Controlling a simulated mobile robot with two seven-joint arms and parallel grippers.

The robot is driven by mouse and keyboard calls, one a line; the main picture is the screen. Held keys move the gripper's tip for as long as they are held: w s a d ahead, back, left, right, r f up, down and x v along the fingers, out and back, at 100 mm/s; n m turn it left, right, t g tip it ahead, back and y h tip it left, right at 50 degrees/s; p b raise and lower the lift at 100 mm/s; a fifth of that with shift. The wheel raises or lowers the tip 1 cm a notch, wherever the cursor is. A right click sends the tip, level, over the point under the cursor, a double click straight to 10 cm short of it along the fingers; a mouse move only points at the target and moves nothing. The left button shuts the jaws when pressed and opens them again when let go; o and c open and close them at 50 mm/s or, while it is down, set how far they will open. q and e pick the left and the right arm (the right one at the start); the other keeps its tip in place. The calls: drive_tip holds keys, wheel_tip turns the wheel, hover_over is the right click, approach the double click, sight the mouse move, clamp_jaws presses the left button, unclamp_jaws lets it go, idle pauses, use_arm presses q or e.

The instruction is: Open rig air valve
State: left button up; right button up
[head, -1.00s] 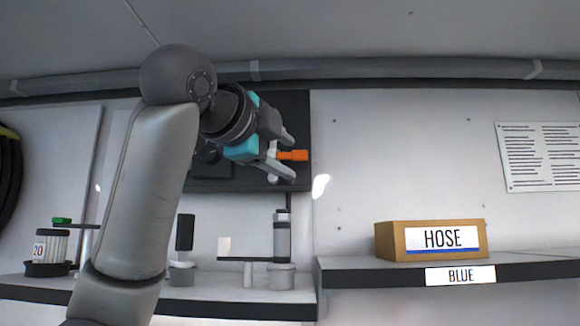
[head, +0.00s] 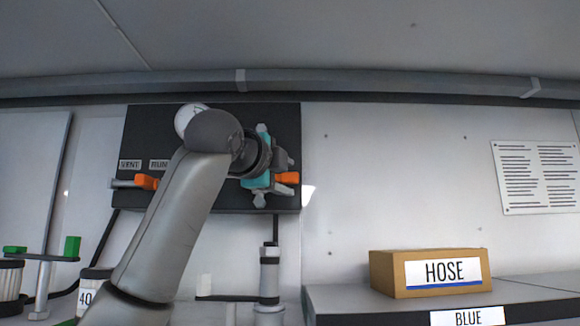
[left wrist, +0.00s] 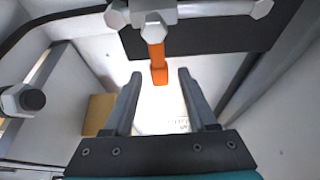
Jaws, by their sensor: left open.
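A black panel (head: 285,118) on the back wall carries valves with orange handles. The right orange handle (head: 287,178) is beside my left gripper (head: 288,176). In the left wrist view, this orange handle (left wrist: 158,58) hangs from a grey pipe fitting (left wrist: 205,10), and its end lies between the open fingertips of my left gripper (left wrist: 160,74). No contact with the fingers is visible there. A second orange handle (head: 146,182) is at the panel's left side, under labels reading VENT and RUN. My arm hides the panel's middle and any label by the right valve. My right gripper is out of view.
A cardboard HOSE box (head: 385,274) stands on the shelf (head: 350,304) at right. A grey cylinder fitting (head: 269,278) stands below the panel. Green-handled parts (head: 72,246) are at far left.

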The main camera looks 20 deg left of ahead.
use_arm(q)
drive_tip(key=shift+w+d+p, duration=0.1)
drive_tip(key=shift+w+p, duration=0.3)
drive_tip(key=shift+w, duration=0.95)
drive_tip(key=shift+c, duration=0.3)
clamp_jaws()
drive_tip(key=shift+f, duration=0.1)
